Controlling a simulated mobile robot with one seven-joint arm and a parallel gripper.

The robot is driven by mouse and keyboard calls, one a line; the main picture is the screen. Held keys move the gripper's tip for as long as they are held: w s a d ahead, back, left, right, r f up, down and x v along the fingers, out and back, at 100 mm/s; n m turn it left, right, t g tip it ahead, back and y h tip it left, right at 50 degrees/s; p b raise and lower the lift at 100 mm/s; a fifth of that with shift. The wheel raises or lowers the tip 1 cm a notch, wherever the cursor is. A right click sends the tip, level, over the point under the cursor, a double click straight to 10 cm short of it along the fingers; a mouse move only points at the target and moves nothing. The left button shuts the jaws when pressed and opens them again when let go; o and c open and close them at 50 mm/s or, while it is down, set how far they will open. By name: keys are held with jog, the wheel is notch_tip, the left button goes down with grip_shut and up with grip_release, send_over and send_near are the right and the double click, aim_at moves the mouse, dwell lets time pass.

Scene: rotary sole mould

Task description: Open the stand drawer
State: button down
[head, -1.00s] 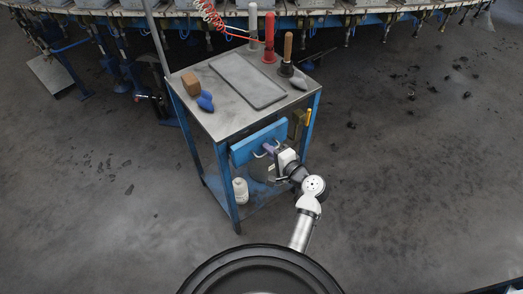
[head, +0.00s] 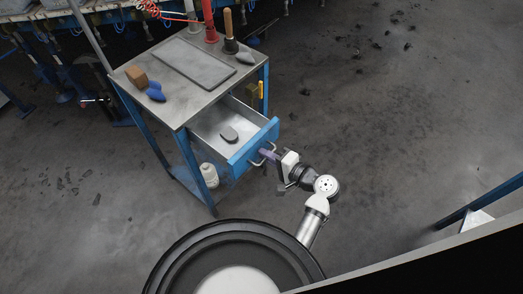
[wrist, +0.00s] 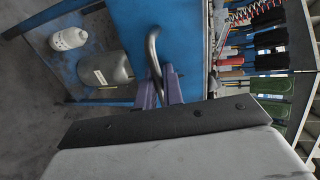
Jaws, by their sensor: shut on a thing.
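The stand (head: 178,118) is a blue-framed metal table with a grey top. Its drawer (head: 251,146), with a blue front, is pulled well out to the front right, and its pale inside shows. In the wrist view the blue drawer front (wrist: 180,30) stands just beyond the fingers (wrist: 160,88).
On the stand top are a flat grey plate (head: 195,63), a brown block (head: 136,76), a blue piece (head: 155,91) and upright tools (head: 229,30). A white bottle (head: 209,175) stands on the lower shelf. Floor right of the drawer is open.

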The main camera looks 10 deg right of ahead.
dwell(0.3)
jog(key=c, duration=1.9)
grip_release()
jog(key=b+v, duration=0.2)
jog(key=v, duration=1.2)
jog(key=shift+b, duration=0.3)
